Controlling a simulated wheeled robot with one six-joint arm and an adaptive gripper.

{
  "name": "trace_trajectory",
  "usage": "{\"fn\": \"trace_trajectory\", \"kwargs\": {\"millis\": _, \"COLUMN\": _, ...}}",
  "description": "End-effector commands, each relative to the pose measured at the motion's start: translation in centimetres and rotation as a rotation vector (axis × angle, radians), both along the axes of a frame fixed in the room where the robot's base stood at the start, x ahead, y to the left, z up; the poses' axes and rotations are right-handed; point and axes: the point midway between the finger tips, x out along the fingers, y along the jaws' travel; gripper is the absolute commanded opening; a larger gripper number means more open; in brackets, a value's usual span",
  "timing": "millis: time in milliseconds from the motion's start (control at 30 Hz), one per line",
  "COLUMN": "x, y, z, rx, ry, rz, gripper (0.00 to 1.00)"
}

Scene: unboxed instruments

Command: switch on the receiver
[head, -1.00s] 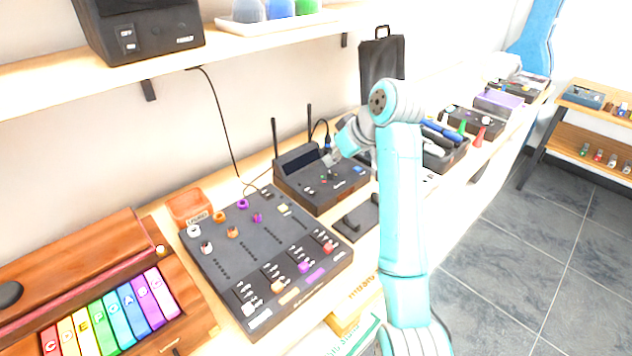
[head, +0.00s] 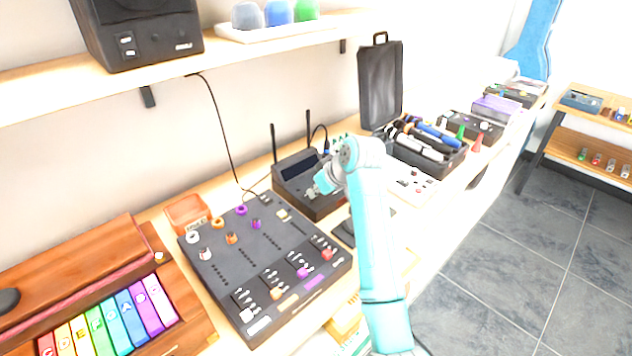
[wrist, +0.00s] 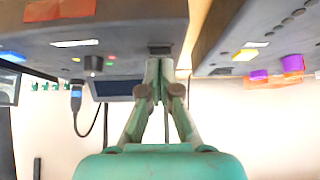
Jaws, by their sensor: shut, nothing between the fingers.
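The receiver (head: 290,178) is a black box with two upright antennas and a dark display, standing on the bench behind the mixer. In the wrist view its panel (wrist: 110,28) fills the upper left, with a red button (wrist: 111,57), a black knob (wrist: 93,64) and a small dark rectangular part (wrist: 159,50), possibly a switch. My arm hides the receiver's right side in the head view.
The black mixer (head: 262,262) with coloured knobs lies just left of and in front of the receiver. An open case (head: 425,150) of microphones stands to the right. A cable with a blue plug (wrist: 76,98) hangs by the receiver. A shelf (head: 165,75) runs above.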

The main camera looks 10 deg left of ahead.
Motion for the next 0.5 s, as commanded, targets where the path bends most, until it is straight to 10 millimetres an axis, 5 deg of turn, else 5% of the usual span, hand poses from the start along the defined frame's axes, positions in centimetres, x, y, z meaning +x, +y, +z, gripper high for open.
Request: {"fn": "trace_trajectory", "kwargs": {"millis": 500, "x": -0.15, "y": -0.21, "z": -0.91, "rx": 0.000, "ry": 0.002, "rz": 0.000, "gripper": 0.00}}
